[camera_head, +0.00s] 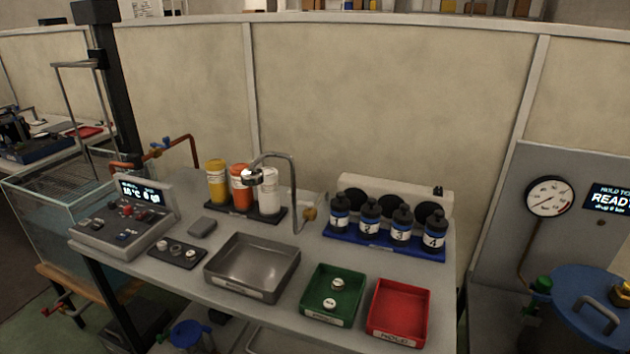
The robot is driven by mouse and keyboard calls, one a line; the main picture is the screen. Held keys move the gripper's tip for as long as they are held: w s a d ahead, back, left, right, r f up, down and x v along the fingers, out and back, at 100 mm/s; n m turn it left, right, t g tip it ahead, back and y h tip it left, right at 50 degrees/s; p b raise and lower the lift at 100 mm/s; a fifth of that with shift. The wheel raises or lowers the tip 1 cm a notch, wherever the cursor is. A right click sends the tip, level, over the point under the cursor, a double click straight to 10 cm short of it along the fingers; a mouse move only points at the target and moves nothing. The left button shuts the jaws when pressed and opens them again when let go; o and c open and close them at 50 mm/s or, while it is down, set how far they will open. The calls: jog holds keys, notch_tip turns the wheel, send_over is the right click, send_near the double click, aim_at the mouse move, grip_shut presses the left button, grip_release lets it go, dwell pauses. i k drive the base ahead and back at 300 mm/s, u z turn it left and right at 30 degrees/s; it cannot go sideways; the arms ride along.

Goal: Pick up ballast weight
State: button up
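No object is clearly marked as the ballast weight. Small round metal pieces (177,248) sit in a dark holder (164,256) at the left front of the grey bench. Two small pale round pieces, one farther back (338,284) and one nearer the front (329,303), lie in a green tray (347,313) at the bench's front edge. I cannot tell which of these is the weight. My gripper is not in view.
A control box (125,228) and a grey sink tray (252,265) stand on the bench. An empty red tray (398,306) is right of the green one. Behind are coloured bottles (241,190), a thin tap (294,175) and numbered dark bottles (401,222). A water tank (75,225) stands left.

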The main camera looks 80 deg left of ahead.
aim_at(337, 285)
jog(key=u, duration=3.55)
jog(key=k, duration=0.75)
jog(key=z, duration=0.6)
